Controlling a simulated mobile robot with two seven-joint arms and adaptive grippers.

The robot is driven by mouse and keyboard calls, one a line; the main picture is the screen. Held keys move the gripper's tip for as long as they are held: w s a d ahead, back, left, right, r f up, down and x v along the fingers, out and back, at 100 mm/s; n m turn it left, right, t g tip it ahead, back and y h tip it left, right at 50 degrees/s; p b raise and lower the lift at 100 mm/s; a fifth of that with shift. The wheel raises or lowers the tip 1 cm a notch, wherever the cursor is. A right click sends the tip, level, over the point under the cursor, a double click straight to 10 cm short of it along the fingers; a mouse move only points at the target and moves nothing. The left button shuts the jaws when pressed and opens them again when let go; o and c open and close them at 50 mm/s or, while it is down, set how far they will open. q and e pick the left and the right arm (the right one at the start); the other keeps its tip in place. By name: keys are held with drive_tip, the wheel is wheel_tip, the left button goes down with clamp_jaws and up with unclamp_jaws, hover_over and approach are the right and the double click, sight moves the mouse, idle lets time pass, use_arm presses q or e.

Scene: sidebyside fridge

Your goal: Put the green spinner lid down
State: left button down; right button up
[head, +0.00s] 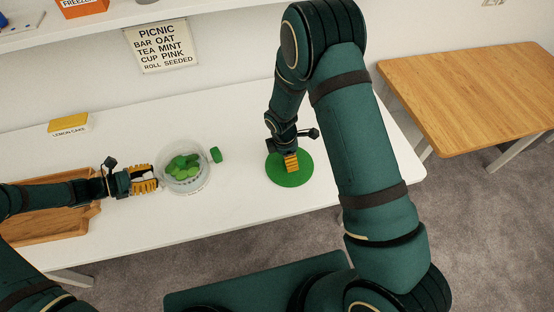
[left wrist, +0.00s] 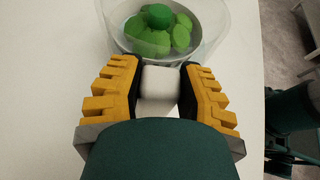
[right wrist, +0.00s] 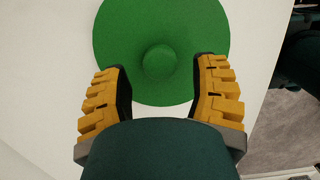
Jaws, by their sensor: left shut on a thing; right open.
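The green spinner lid (head: 303,178) lies flat on the white table. In the right wrist view the lid (right wrist: 120,30) shows its round centre knob (right wrist: 158,61). My right gripper (head: 291,163) is open over the lid, with a finger on each side of the knob and gaps between. The clear spinner bowl (head: 186,186) stands to the left and holds green leafy pieces (left wrist: 182,36). My left gripper (head: 152,179) is at the bowl's left side, shut on a white block-like piece (left wrist: 160,82). Whether this piece is joined to the bowl I cannot tell.
A small green cylinder (head: 216,155) is beside the bowl. A wooden tray (head: 50,232) lies at the left under my left arm. A yellow lemon cake box (head: 68,124) stands behind. A wooden table (head: 470,95) is at the right.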

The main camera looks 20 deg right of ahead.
sight(284, 166)
wheel_tip(284, 166, up, 9)
drive_tip(key=a, duration=0.1)
drive_tip(key=s+a+f+m+y, duration=0.1)
drive_tip(key=s+f+m, duration=0.1)
drive_tip(key=s+a+f+m+y, duration=0.1)
drive_tip(key=s+f+m, duration=0.1)
drive_tip(key=s+a+f+m+y, duration=0.1)
drive_tip(key=s+f+m, duration=0.1)
drive_tip(key=shift+s+a+f+m, duration=0.1)
drive_tip(key=shift+s+f+m, duration=0.05)
drive_tip(key=shift+s+m, duration=0.2)
drive_tip(key=s+f+m, duration=0.1)
drive_tip(key=s+m, duration=0.1)
drive_tip(key=m, duration=0.1)
drive_tip(key=s+a+m+t+y, duration=0.1)
drive_tip(key=s+m, duration=0.1)
drive_tip(key=m, duration=0.2)
drive_tip(key=s+a+f+m+y, duration=0.1)
drive_tip(key=s+m, duration=0.2)
drive_tip(key=shift+a+f+m+t, duration=0.2)
drive_tip(key=shift+f+m+t, duration=0.15)
drive_tip(key=shift+t, duration=0.05)
drive_tip(key=s+m, duration=0.1)
drive_tip(key=m, duration=0.1)
drive_tip(key=shift+s+m, duration=0.15)
drive_tip(key=shift+m, duration=0.15)
use_arm(q)
drive_tip(key=c, duration=0.6)
unclamp_jaws()
drive_tip(key=shift+a, duration=0.1)
